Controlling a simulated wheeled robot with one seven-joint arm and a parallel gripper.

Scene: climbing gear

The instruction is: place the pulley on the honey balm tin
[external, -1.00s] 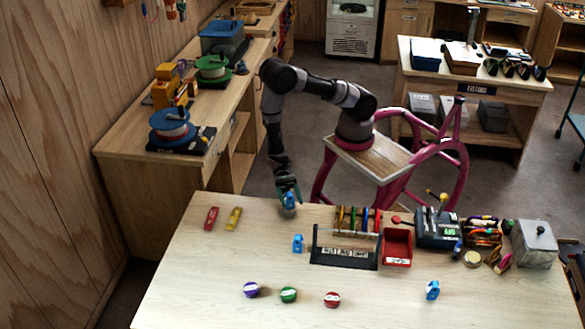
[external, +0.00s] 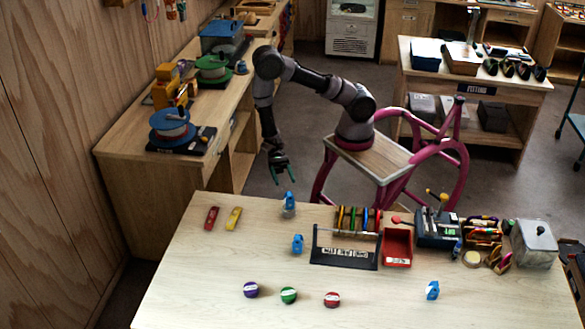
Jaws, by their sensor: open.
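A small blue object (external: 289,198), which looks like the pulley, stands upright near the table's far edge. It appears to rest on a pale grey, low round thing (external: 288,213), perhaps the tin; I cannot read a label on it. My gripper (external: 284,179) is open and empty, above and slightly behind the blue object, apart from it. Two similar blue pieces stand elsewhere: one blue piece (external: 297,244) left of the black rack and another blue piece (external: 432,291) at the front right. A flat yellowish round tin (external: 471,259) lies at the right.
Purple (external: 251,290), green (external: 288,295) and red (external: 332,300) round items lie along the front. Red (external: 211,218) and yellow (external: 233,218) pieces lie at the left. The black rack (external: 345,258), red tray (external: 397,262) and grey box (external: 533,256) crowd the right. The left front is clear.

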